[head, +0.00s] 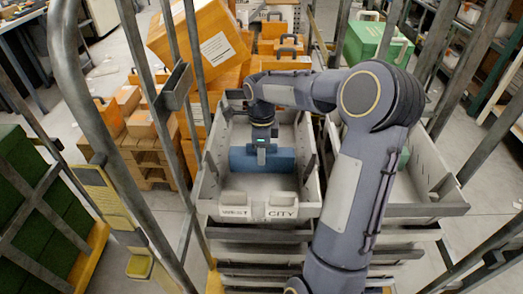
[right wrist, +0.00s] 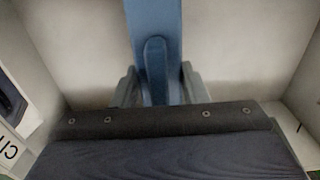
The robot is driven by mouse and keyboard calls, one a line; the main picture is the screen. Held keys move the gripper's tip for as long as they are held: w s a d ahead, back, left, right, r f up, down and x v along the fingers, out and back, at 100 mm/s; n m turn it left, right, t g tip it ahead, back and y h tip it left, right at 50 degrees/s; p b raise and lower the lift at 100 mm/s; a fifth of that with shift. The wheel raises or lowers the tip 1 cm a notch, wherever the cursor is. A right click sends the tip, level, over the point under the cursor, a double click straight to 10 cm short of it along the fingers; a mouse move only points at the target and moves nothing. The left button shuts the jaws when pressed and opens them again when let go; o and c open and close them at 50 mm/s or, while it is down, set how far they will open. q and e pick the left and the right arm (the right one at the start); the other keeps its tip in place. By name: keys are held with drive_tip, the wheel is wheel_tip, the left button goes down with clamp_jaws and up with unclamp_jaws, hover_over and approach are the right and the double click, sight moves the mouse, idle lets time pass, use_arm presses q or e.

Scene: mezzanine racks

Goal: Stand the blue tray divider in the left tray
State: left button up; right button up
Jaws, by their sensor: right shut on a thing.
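The left tray (head: 212,190) is a pale grey open bin with "CITY" on a front label. The blue tray divider (head: 279,161) is inside it, running across the tray's width near the middle. My right gripper (head: 262,147) reaches down into the tray from above and is shut on the divider. In the right wrist view the divider (right wrist: 152,28) passes between my two fingers (right wrist: 157,88), with pale tray walls on both sides. Whether its lower edge touches the tray floor is hidden. My left gripper is not in view.
A second grey tray (head: 428,209) stands to the right, partly hidden by my right arm; something green lies in it. Metal rack posts (head: 129,100) frame the left side. Orange boxes (head: 200,45) are stacked behind, and a green case (head: 377,42) stands at the back right.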

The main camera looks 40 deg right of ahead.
drive_tip(key=shift+f, duration=0.2)
drive_tip(key=o, duration=1)
drive_tip(key=shift+o, duration=0.2)
drive_tip(key=shift+r, duration=0.5)
wheel_tip(320, 180, up, 12)
drive_tip(key=shift+f+p, duration=0.25)
drive_tip(key=shift+p, duration=0.3)
